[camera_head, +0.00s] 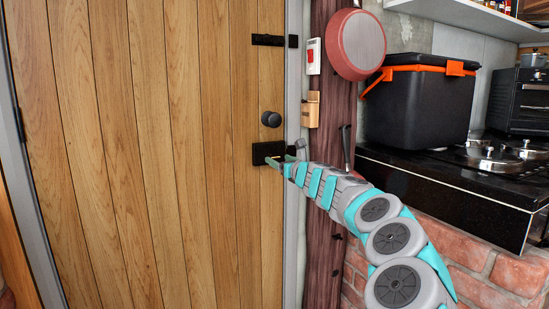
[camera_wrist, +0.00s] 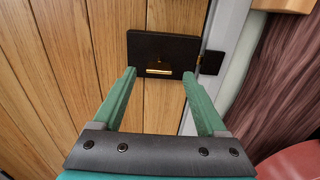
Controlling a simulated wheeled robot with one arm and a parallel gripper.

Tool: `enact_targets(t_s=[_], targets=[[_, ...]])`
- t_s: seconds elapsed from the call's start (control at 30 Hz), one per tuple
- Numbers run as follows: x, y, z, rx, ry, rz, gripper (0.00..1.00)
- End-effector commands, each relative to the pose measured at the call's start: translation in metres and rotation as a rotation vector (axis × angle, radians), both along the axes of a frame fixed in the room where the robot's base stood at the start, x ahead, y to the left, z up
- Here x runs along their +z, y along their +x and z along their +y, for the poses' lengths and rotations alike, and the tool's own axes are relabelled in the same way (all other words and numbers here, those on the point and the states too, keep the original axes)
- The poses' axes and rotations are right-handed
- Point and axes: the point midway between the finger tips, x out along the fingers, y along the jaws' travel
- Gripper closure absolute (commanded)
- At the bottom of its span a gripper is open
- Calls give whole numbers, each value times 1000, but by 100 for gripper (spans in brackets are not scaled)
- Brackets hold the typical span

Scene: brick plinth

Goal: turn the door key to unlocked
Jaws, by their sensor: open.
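The wooden door (camera_head: 150,150) fills the left of the head view. A black lock box (camera_head: 262,153) sits on it near its right edge, below a round black knob (camera_head: 271,119). In the wrist view the lock box (camera_wrist: 163,54) shows a small brass-coloured key (camera_wrist: 158,71) on its face, lying about horizontal. My gripper (camera_head: 279,163) is in front of the lock box. In the wrist view my gripper (camera_wrist: 158,74) is open, with its green fingers apart on either side of the key and nothing between them. Whether the fingertips touch the box, I cannot tell.
A black bolt (camera_head: 268,40) is higher on the door. Right of the grey frame, a red pan (camera_head: 355,44) and a switch (camera_head: 313,56) hang on a dark wooden post. A black box with orange handles (camera_head: 418,100) stands on the black counter (camera_head: 440,180) above brickwork.

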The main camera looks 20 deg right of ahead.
Motion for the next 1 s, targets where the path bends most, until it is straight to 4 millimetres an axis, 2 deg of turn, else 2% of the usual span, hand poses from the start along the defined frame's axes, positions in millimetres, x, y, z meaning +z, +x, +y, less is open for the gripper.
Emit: enact_targets(t_s=[0.2,0.4,0.6,0.93,1.0], targets=[[1,23,2,3,-4,0,25],[0,38,1,-1,-3,2,25],[1,46,2,1,-3,-1,25],[1,47,3,3,-3,-1,25],[1,47,3,3,-3,-1,32]])
